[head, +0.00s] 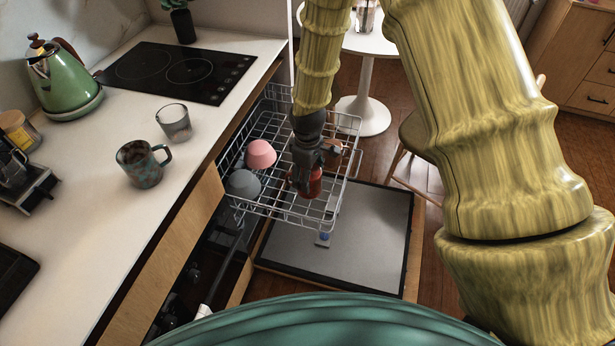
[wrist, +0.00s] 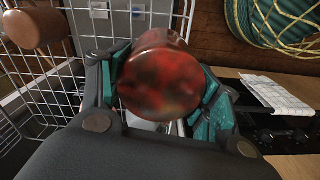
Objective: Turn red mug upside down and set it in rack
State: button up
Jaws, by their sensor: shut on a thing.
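The red mug (head: 313,184) is dark-speckled and sits between the fingers of my gripper (head: 306,170) over the right part of the wire dishwasher rack (head: 287,212). In the wrist view the mug (wrist: 160,82) fills the middle, with teal finger pads of my gripper (wrist: 165,100) on both sides. Its rounded, closed-looking end faces the wrist camera. No handle shows clearly. Rack wires (wrist: 97,52) show behind and left of it. I cannot tell whether the mug touches the rack.
The rack holds a pink cup (head: 261,154), a grey cup (head: 244,184) and a brown mug (head: 333,148), which also shows in the wrist view (wrist: 38,26). The open dishwasher door (head: 350,245) lies below. A patterned mug (head: 142,165) and a glass (head: 174,123) stand on the counter.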

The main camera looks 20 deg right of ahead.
jog(key=n, duration=0.1)
jog(key=w+f+n+b, duration=0.1)
jog(key=w+f+n, duration=0.1)
jog(key=n, duration=0.1)
jog(key=shift+d, duration=0.25)
jog(key=shift+b, duration=0.3)
jog(key=shift+f+b, duration=3.7)
jog(key=shift+f, duration=2.5)
jog(key=o, duration=1.4)
notch_tip(320, 180, up, 12)
jog(key=shift+r, duration=0.1)
